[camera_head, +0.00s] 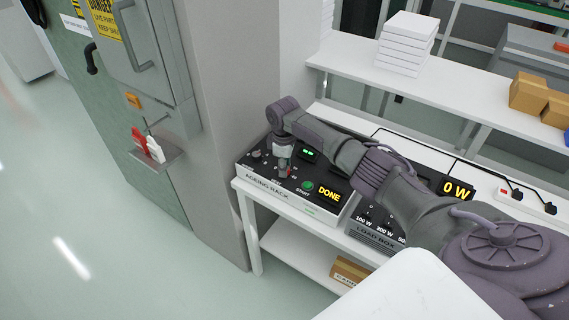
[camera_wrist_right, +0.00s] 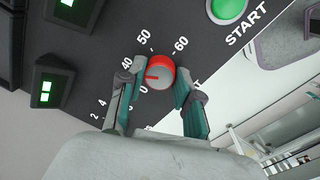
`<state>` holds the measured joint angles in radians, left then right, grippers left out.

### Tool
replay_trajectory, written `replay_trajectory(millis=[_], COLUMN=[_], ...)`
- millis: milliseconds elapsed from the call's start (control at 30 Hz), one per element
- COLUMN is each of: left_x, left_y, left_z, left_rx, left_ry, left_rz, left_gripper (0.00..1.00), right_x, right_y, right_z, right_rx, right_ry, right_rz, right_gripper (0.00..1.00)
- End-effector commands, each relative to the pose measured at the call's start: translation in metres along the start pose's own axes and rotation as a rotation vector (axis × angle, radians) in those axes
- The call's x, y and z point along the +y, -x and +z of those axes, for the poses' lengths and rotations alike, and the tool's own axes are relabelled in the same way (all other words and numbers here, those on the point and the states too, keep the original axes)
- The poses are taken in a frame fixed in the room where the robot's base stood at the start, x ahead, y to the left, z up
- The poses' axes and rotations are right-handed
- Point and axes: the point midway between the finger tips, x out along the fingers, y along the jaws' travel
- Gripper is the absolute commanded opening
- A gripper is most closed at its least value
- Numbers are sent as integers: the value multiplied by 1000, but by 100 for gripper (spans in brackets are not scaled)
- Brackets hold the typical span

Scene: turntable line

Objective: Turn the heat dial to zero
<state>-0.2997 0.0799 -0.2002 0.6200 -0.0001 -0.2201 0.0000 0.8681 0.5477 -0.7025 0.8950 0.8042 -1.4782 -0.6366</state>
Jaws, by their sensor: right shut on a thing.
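The heat dial (camera_wrist_right: 155,71) is a round grey knob with a red rim and a red pointer line, on the dark panel of the aging rack (camera_head: 318,197). In the wrist view the pointer lies toward the picture's left, between the 40 and 0 marks; the finger there hides the exact reading. Marks 50 and 60 show above the dial. My right gripper (camera_wrist_right: 159,74) is shut on the dial, one finger on each side. In the head view the right gripper (camera_head: 284,168) reaches down onto the panel, largely covering the dial. My left gripper is not in view.
The load box (camera_head: 372,235) stands right of the rack, under my right arm. A tall grey cabinet (camera_head: 225,120) stands close on the left.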

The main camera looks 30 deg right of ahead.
Motion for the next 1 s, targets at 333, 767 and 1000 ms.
replay_trajectory(millis=[333, 767, 1000], left_x=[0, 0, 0], left_y=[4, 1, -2], left_z=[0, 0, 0], left_rx=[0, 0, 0], left_ry=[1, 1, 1], left_rz=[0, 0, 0], left_gripper=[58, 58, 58], right_x=[1, 1, 1], right_y=[2, 1, 1], right_z=[-1, 0, 0], right_rx=[24, 46, 54], right_ry=[327, 723, 893], right_rz=[4, 4, 5], right_gripper=[0, 0, 0])
